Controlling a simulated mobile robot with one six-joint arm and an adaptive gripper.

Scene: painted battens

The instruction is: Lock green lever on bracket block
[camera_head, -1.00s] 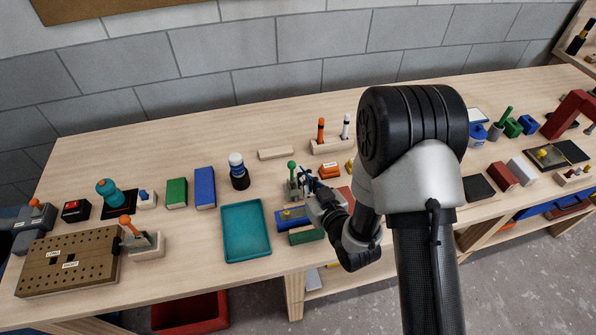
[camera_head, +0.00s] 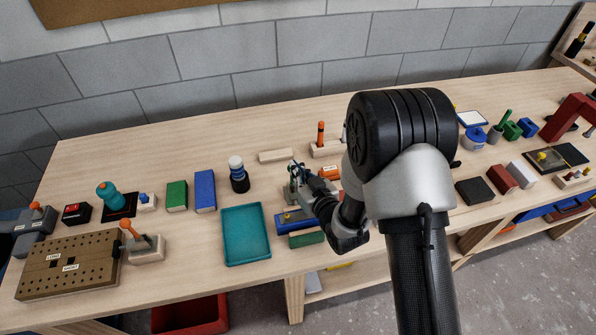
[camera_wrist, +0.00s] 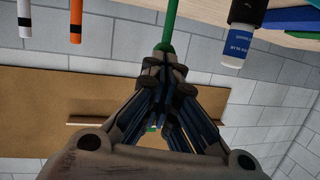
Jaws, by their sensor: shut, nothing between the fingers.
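The green lever (camera_wrist: 170,28) shows as a green rod at the top of the wrist view, just past the tips of my gripper (camera_wrist: 164,62). The fingers are shut with nothing held between them. The tips look close to the rod or against it; I cannot tell which. In the head view my gripper (camera_head: 301,178) is at the lever's bracket block (camera_head: 291,194), left of my arm. The gripper partly covers the lever and block there, so the lever's exact angle is unclear.
A blue block (camera_head: 288,222) and green block (camera_head: 307,239) lie in front. A teal tray (camera_head: 246,258) and dark bottle (camera_head: 239,178) are to the left. An orange block (camera_head: 329,172) and marker holder (camera_head: 324,150) stand close behind on the right.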

